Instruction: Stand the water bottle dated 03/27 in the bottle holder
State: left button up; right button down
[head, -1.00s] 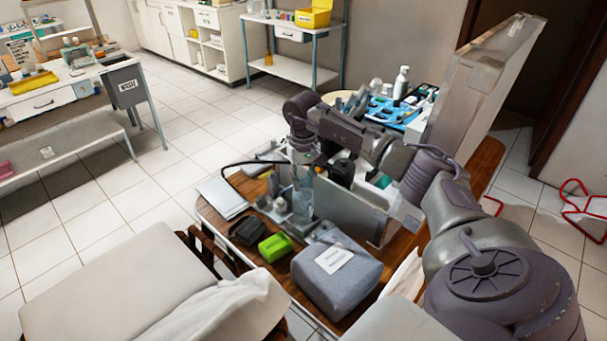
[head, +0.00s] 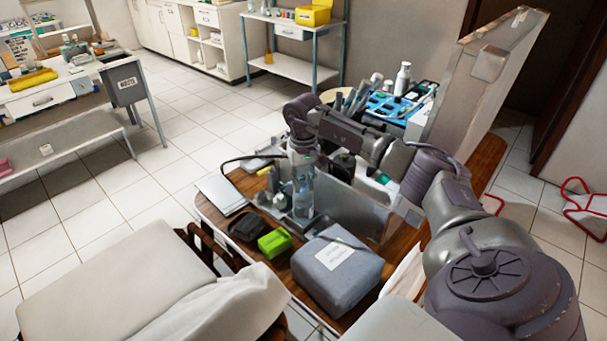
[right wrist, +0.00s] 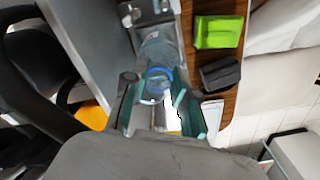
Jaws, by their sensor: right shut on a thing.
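A clear water bottle (head: 303,194) stands upright at the left end of the open case on the wooden table. My right gripper (head: 303,165) is over its top and shut on it. In the right wrist view my right gripper (right wrist: 158,104) has its fingers on either side of the bottle's neck, near a blue ring, and the clear bottle body (right wrist: 160,48) extends beyond them. A grey metal fitting (right wrist: 146,12) shows at the bottle's far end; I cannot tell whether the bottle is seated in a holder. The date is not readable. My left gripper is not in view.
A grey labelled bag (head: 337,272), a bright green pouch (head: 274,242) and a black case (head: 247,226) lie close to the bottle. The open case's grey wall (head: 350,208) rises just right of it. Several small items crowd its left.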

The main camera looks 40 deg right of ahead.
jog(key=shift+f, duration=0.15)
dwell(0.5)
jog(key=c, duration=0.8)
grip_release()
jog(key=shift+c, duration=0.2)
notch_tip(320, 180, up, 12)
